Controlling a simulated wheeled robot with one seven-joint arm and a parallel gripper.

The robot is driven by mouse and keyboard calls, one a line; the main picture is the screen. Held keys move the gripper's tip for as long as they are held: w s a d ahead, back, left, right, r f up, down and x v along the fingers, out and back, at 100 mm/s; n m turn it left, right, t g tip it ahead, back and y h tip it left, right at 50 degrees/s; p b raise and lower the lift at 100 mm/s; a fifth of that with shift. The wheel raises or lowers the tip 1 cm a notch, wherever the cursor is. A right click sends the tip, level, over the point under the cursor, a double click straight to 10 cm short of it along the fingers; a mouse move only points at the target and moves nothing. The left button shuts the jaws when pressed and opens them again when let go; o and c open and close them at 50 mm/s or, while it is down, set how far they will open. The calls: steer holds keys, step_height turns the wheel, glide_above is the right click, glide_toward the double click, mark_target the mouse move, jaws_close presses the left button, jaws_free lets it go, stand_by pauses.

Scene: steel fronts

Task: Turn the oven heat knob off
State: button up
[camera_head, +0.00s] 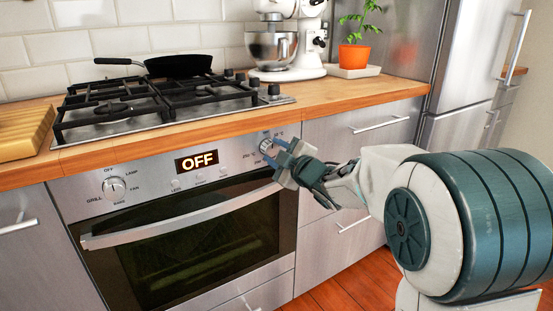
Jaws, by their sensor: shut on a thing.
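The oven (200,235) has a steel front panel with a dark display (197,161) that reads OFF. The oven heat knob (265,146) is at the right end of the panel, partly hidden by my gripper (277,152). My gripper reaches in from the right and is shut on the knob. The exact turn of the knob is hard to read, since the fingers cover part of it. Another round knob (114,187) sits at the left end of the panel, among labels such as OFF, LAMP, FAN and GRILL.
The oven handle (180,225) runs across the door just below my gripper. Above are a wooden counter (350,97), a gas hob (150,105) with a black pan (178,66), a stand mixer (285,45) and a potted plant (354,57). Drawers and a steel fridge stand right.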

stand_by(0.4)
steer(key=o, duration=1)
steer(key=p+v, duration=0.3)
steer(key=v, duration=1)
steer(key=shift+s+d, duration=0.2)
steer(key=shift+s, duration=0.15)
